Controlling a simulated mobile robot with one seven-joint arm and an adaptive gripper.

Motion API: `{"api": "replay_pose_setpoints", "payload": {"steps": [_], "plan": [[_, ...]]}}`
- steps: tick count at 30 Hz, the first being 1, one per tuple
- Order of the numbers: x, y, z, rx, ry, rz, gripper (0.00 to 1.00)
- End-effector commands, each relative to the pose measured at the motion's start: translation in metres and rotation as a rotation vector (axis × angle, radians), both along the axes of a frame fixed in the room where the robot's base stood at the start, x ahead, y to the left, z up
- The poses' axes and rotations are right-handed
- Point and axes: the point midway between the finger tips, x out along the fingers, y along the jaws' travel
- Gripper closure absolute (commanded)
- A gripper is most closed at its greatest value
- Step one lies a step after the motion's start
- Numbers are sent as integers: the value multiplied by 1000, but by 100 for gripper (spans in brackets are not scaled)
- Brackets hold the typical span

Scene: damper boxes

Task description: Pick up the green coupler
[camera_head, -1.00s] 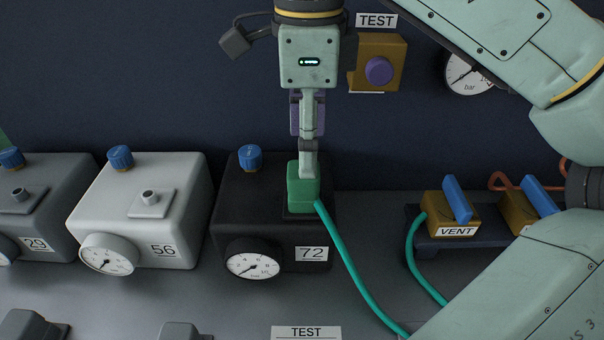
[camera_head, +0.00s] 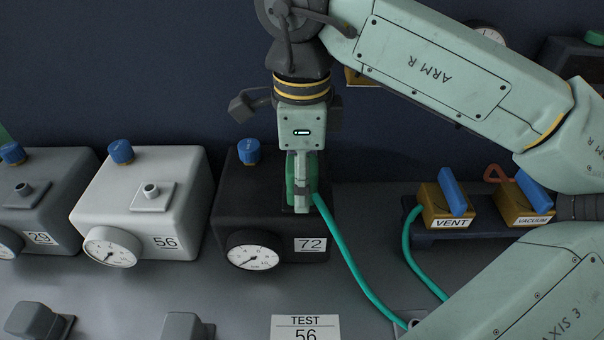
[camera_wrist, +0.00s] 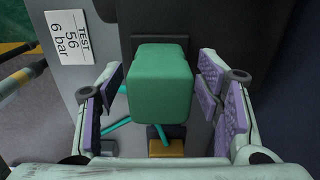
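The green coupler (camera_head: 291,182) sits on top of the black box (camera_head: 232,200) labelled 72, with a teal hose (camera_head: 346,262) running from it. My gripper (camera_head: 301,208) points down over the coupler and partly hides it in the head view. In the wrist view, the coupler (camera_wrist: 158,88) lies between the two fingers of my gripper (camera_wrist: 160,74). The purple pads stand on either side with a visible gap to the coupler, so the gripper is open around it.
A white box (camera_head: 140,200) labelled 56 and a grey box (camera_head: 50,195) labelled 29 stand to the left. VENT (camera_head: 450,205) and VACUUM (camera_head: 525,200) blocks with blue levers stand on the right. A card (camera_head: 305,328) reads TEST 56. The dark wall rises behind.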

Motion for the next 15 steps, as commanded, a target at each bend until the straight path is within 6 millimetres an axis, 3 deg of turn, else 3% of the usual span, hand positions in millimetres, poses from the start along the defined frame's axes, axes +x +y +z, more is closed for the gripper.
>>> {"api": "replay_pose_setpoints", "payload": {"steps": [15], "plan": [[0, 0, 0, 0, 0, 0, 77]]}}
